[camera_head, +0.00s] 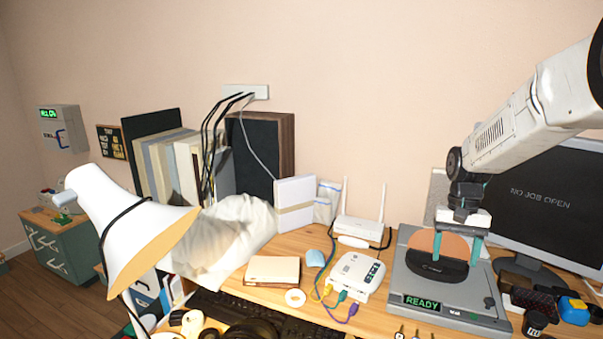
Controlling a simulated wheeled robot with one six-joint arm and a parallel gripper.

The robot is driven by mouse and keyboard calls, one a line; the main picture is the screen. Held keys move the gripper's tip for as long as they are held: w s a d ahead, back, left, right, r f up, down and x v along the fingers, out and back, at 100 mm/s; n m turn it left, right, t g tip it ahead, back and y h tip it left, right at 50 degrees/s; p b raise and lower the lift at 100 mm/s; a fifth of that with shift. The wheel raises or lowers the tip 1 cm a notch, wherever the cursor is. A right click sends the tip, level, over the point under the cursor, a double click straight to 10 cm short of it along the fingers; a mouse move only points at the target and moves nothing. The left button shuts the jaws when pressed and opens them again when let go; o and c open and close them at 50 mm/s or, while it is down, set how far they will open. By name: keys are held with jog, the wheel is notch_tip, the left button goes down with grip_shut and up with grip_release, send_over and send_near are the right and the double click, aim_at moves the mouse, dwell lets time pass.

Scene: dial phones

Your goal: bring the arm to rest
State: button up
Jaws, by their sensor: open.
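My gripper (457,248) hangs from the white arm at the right, pointing down. Its two teal fingers are spread apart, open. It is above a grey device (407,283) whose green display reads READY. A brown disc in a black holder (440,269) stands on the device and shows between the fingers. I cannot tell whether the fingers touch the disc or are just in front of it.
A monitor (545,190) reading NO JOB OPEN stands right, close to my arm. A white router (362,228) and a small white box with coloured plugs (355,275) are left of the device. A white lamp (130,225) is at left.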

jog(key=s+a+r+n+t, duration=0.1)
jog(key=s+a+r, duration=0.2)
jog(key=s, duration=0.7)
jog(key=s+a+r+n+t, duration=0.1)
jog(key=s+a+r, duration=0.2)
jog(key=s, duration=0.7)
jog(key=s+a+r+n+t, duration=0.1)
jog(key=s+a+r+n, duration=0.1)
jog(key=s, duration=0.9)
jog(key=shift+a+r, duration=0.9)
jog(key=shift+r, duration=0.05)
jog(key=shift+s, duration=0.1)
